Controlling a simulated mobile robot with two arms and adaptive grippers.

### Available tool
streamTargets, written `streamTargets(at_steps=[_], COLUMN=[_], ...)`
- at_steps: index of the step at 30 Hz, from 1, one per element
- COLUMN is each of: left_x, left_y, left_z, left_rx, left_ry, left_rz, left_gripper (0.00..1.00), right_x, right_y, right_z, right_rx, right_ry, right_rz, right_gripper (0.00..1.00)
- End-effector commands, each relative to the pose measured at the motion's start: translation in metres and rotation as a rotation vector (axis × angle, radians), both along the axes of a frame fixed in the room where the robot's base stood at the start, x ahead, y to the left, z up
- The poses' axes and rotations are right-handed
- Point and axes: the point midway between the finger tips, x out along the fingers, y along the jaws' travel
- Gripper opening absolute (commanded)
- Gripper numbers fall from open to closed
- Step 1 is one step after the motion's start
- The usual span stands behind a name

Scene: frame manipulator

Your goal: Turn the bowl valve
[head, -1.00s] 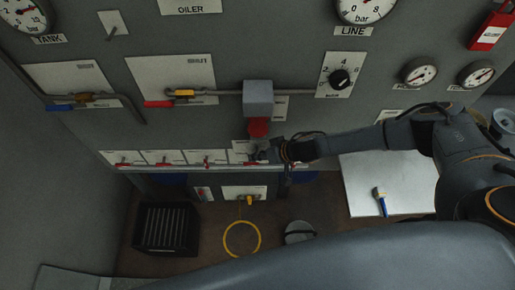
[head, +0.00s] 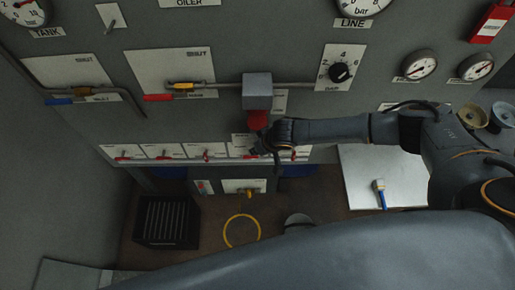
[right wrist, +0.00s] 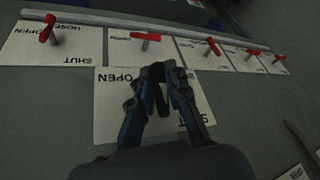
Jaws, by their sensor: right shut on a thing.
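A grey filter block (head: 257,86) with a red bowl (head: 257,119) under it juts from the panel at the centre of the head view. My right gripper (head: 263,150) is just below the red bowl, slanting down and left. In the right wrist view the right gripper (right wrist: 160,72) has its fingers close together on the bowl valve, in front of a white plate (right wrist: 115,112) marked OPEN and SHUT. The fingers hide nearly all of the valve, so its angle cannot be told. The left gripper is not in view.
A row of small red-handled valves (right wrist: 148,37) on white plates runs close beside the gripper. A red-handled valve (head: 158,97) and a blue-handled valve (head: 59,101) sit higher on the panel. Below are a black crate (head: 168,221), a yellow ring (head: 241,231) and a brush (head: 380,195).

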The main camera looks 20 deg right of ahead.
Motion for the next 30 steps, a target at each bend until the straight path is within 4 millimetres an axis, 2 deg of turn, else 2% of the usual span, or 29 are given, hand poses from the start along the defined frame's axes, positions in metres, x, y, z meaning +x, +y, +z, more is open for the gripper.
streamTargets(at_steps=[7,8,9,18,22,26,30], left_x=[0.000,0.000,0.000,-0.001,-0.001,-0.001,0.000], left_y=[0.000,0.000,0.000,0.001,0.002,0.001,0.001], left_z=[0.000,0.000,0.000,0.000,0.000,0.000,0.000], left_rx=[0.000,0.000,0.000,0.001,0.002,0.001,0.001], left_ry=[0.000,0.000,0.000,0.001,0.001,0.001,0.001], left_rz=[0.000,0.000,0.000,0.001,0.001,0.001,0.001], left_gripper=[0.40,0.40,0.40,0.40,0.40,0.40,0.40], right_x=[0.000,0.000,0.000,0.000,-0.003,-0.010,-0.021], right_y=[-0.001,-0.001,-0.001,-0.001,-0.003,-0.007,-0.013], right_z=[0.000,0.000,0.000,0.000,0.006,0.023,0.049], right_rx=[-0.001,-0.001,-0.001,-0.001,0.000,0.001,0.001], right_ry=[-0.001,-0.001,-0.001,-0.001,0.000,-0.001,-0.001], right_rz=[-0.001,-0.001,-0.001,-0.001,-0.002,-0.001,-0.001], right_gripper=[0.00,0.17,0.25,0.25,0.25,0.25,0.25])
